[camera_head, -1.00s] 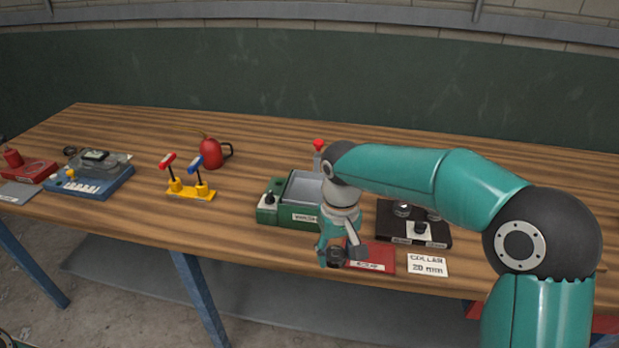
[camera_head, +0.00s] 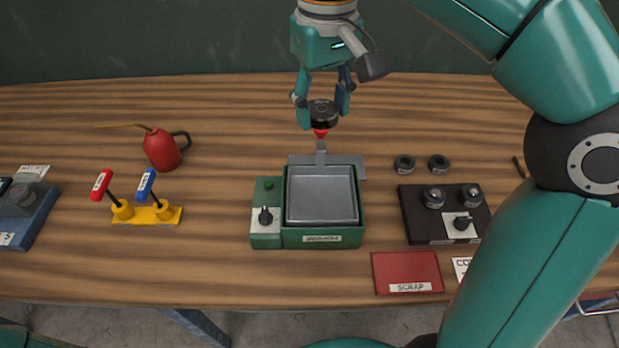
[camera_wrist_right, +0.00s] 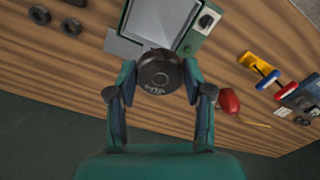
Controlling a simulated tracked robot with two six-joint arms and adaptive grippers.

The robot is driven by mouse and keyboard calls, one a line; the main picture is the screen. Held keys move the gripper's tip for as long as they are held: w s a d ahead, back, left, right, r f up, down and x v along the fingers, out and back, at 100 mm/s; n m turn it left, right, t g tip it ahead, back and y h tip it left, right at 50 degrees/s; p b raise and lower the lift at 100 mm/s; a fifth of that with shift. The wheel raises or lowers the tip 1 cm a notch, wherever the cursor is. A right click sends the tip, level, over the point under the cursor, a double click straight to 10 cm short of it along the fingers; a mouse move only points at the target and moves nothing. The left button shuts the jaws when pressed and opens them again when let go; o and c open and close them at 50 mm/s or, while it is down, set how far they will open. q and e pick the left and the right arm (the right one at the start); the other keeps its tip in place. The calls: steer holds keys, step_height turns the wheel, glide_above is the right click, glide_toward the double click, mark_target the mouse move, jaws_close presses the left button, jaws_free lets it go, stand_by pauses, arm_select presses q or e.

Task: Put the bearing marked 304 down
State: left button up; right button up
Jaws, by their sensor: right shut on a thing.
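My right gripper (camera_head: 322,104) is shut on a dark bearing (camera_head: 322,118), which it holds level behind the green washing unit (camera_head: 349,241). The same bearing (camera_wrist_right: 158,73) shows between the fingers in the right wrist view, with a pale upside-down marking that looks like 304 but is hard to read. Just below the bearing in the head view is the unit's red knob (camera_head: 320,133); I cannot tell the gap between them. The unit's grey basin (camera_head: 321,194) looks empty. My left gripper is not in view.
Two dark rings (camera_head: 404,163) lie behind a black device (camera_head: 420,230) carrying two more. A red SCRAP mat (camera_head: 407,268) lies near the front edge, beside a white card (camera_head: 461,267) partly covered by my arm.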

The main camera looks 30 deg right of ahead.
steer(key=b, duration=0.4)
glide_above(321, 200)
step_height(321, 200, down, 14)
steer(key=shift+w+d+f, duration=0.1)
steer(key=shift+f, duration=2.7)
steer(key=o, duration=1.3)
steer(key=shift+f, duration=0.1)
step_height(321, 200, up, 12)
steer(key=shift+r+p, duration=0.1)
steer(key=shift+p, duration=0.9)
